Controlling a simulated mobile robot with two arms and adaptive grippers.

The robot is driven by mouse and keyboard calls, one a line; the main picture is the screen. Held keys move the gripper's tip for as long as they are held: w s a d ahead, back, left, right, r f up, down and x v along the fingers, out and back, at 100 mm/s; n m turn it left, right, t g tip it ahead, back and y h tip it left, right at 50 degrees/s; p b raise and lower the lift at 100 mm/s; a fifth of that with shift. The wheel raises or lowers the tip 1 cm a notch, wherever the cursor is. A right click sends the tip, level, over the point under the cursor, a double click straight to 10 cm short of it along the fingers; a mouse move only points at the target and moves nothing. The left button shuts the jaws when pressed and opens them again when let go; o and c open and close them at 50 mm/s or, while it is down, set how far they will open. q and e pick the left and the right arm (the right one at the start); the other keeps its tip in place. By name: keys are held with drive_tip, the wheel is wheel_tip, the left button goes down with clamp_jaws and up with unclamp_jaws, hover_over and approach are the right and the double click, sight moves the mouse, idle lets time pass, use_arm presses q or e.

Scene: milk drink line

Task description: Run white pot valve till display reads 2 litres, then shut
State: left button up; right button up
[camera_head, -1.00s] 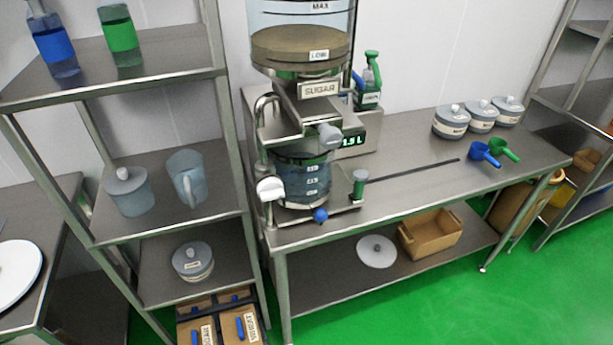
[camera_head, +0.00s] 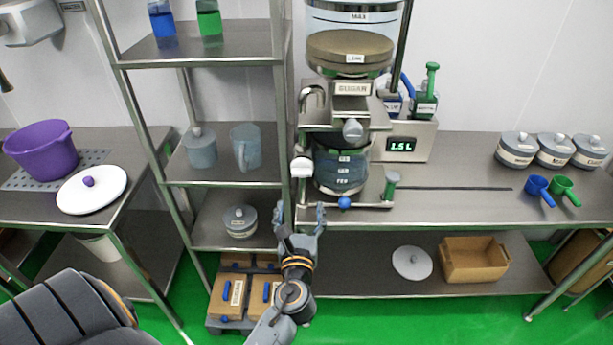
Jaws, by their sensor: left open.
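The white valve handle (camera_head: 302,167) sits at the left of the dispensing machine, below a curved steel pipe (camera_head: 311,96). Beside it, to the right, a clear marked pot (camera_head: 341,172) stands under the sugar hopper (camera_head: 350,50). The display (camera_head: 401,144) on the grey housing appears to read 1.5 L in green. My left gripper (camera_head: 300,208) is open and empty, its fingers pointing up at the table's front edge. In the picture it lies just below the white handle and apart from it. My right gripper is out of view.
A blue knob (camera_head: 344,203) and a green-topped post (camera_head: 391,184) are at the machine's front. A shelf rack stands close at left, with a clear jug (camera_head: 245,147). Lidded tubs (camera_head: 517,149) and blue and green scoops stand far right. The middle tabletop is largely clear.

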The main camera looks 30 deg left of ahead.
use_arm(q)
drive_tip(key=p, duration=0.1)
approach(302, 174)
drive_tip(key=x, duration=0.3)
drive_tip(key=p+x, duration=0.1)
drive_tip(key=x, duration=0.5)
drive_tip(key=shift+w+a, duration=0.15)
drive_tip(key=shift+w, duration=0.05)
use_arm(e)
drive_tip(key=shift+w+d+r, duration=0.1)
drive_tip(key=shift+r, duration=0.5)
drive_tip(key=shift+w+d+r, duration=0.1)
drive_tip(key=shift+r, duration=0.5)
use_arm(q)
drive_tip(key=c, duration=1.1)
drive_tip(key=shift+c, duration=0.2)
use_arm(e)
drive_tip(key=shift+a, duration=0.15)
